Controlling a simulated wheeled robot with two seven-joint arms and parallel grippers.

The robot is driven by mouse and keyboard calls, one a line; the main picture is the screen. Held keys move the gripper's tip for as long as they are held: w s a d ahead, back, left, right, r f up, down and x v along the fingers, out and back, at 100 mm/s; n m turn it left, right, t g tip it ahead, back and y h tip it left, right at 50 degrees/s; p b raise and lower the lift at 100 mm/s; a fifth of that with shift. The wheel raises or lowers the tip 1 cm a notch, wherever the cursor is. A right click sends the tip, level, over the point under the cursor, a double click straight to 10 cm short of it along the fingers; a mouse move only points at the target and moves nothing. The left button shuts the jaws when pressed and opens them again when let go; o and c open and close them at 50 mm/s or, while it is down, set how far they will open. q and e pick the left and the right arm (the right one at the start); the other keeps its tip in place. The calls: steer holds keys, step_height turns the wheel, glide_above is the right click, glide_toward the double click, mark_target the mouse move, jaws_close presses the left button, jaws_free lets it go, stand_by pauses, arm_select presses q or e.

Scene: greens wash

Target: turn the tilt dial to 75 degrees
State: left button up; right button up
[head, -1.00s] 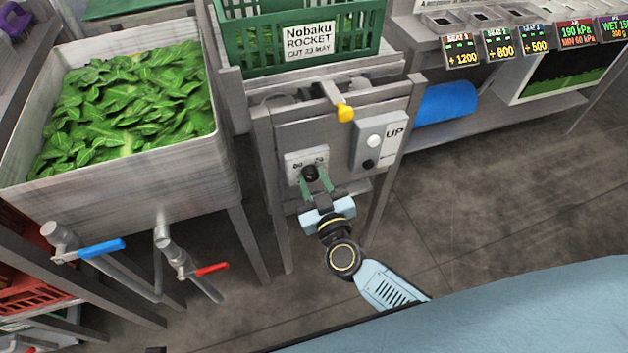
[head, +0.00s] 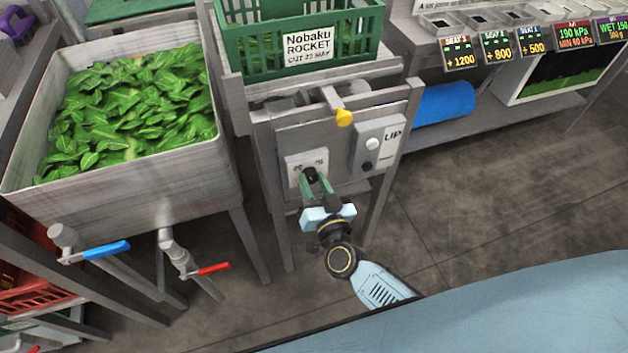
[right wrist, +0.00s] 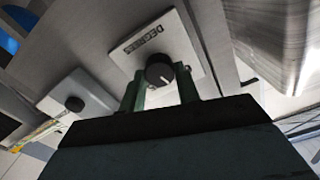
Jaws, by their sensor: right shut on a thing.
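The tilt dial (head: 311,174) is a small black knob on a pale square plate (head: 295,164) on the front panel of the grey metal stand. The fingers also show in the right wrist view (right wrist: 162,88). The exact dial reading is too small to tell. My left gripper is not in view.
A control box marked UP (head: 378,146) with a white and a black button is right of the dial. A yellow-tipped lever (head: 344,117) juts out above. A green crate (head: 262,62) sits on the stand. A sink of leaves (head: 45,165) with blue and red tap handles stands left.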

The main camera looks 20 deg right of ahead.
steer(key=m, duration=0.3)
steer(key=shift+m, duration=0.4)
steer(key=m, duration=0.3)
steer(key=shift+m, duration=0.3)
steer(key=shift+f+m, duration=0.1)
steer(key=shift+m, duration=0.8)
steer(key=shift+m+b, duration=0.35)
steer(key=shift+m, duration=0.55)
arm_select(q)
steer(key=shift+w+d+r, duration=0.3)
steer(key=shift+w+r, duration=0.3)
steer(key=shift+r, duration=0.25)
arm_select(e)
steer(key=shift+m, duration=0.6)
steer(key=o, duration=1)
